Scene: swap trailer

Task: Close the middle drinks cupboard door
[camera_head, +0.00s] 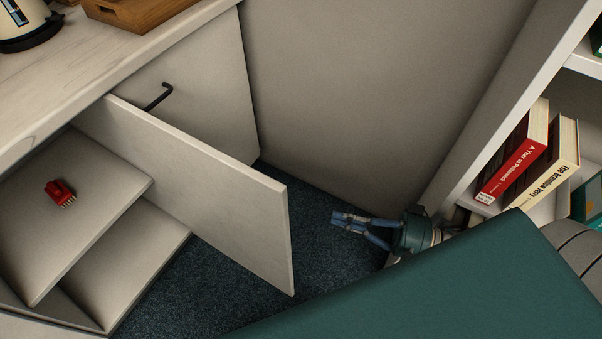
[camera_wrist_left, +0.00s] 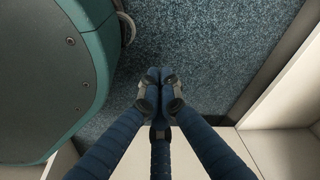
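The open cupboard door (camera_head: 200,180) is a pale panel in the head view, standing out from the counter front over the dark carpet. Behind it is an open cupboard with pale shelves (camera_head: 85,215). My right gripper (camera_head: 346,220) is to the right of the door's free edge, apart from it, low over the carpet, with its fingertips together and nothing between them. My left gripper (camera_wrist_left: 158,88) shows only in the left wrist view, over blue-grey carpet. Its fingertips meet and it holds nothing. No door can be clearly made out there.
A small red object (camera_head: 60,193) lies on the upper cupboard shelf. A closed door with a dark handle (camera_head: 158,97) is behind the open one. A bookcase (camera_head: 490,110) with books (camera_head: 515,160) stands at right. Carpet (camera_head: 315,255) between is clear.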

